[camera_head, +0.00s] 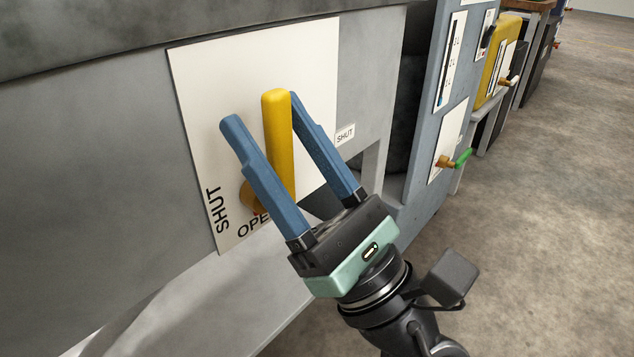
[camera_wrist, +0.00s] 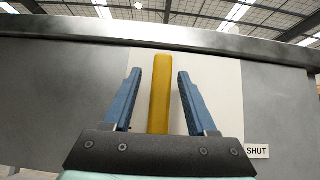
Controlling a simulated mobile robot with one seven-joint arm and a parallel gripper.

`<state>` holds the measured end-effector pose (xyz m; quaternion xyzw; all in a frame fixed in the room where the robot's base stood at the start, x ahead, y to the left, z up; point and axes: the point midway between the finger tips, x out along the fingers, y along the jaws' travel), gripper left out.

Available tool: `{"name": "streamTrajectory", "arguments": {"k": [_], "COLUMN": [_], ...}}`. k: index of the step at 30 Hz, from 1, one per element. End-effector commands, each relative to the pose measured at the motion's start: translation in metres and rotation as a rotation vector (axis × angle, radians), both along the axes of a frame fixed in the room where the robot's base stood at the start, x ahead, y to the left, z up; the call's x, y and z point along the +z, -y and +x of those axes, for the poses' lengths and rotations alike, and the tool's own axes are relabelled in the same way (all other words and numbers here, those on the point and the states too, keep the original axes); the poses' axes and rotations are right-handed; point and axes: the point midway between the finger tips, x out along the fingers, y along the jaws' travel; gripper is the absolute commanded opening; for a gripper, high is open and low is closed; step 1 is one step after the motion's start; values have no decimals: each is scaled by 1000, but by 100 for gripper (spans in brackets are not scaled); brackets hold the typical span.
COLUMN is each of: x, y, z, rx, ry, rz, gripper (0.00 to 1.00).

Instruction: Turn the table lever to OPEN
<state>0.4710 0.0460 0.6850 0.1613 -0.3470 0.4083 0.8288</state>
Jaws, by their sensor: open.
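The yellow table lever (camera_head: 279,140) stands out from a white label plate (camera_head: 310,60) on the grey table front. It points up, and its orange-brown pivot (camera_head: 250,194) is near the plate's lower edge. The plate reads SHUT at its lower left and OPEN, partly covered, along the bottom. My gripper (camera_head: 262,110) is open, with one blue finger on each side of the lever. In the wrist view the lever (camera_wrist: 160,90) stands between the fingers with a gap on both sides. The lever's lower end is hidden there by my gripper.
A small SHUT tag (camera_head: 345,134) is right of the plate. A blue-grey cabinet (camera_head: 432,90) with a green-handled lever (camera_head: 462,158) stands further right, with a yellow unit (camera_head: 497,60) beyond. The floor (camera_head: 560,200) at right is clear.

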Motion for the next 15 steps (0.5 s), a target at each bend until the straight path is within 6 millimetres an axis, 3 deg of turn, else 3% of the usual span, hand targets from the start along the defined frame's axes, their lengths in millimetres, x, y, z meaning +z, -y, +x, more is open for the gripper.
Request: {"name": "streamTrajectory", "arguments": {"k": [5, 15], "x": [-11, -61], "y": [9, 51], "z": [-5, -37], "rx": [-2, -4], "ry": [-6, -7], "rz": [0, 1], "gripper": [57, 57]}}
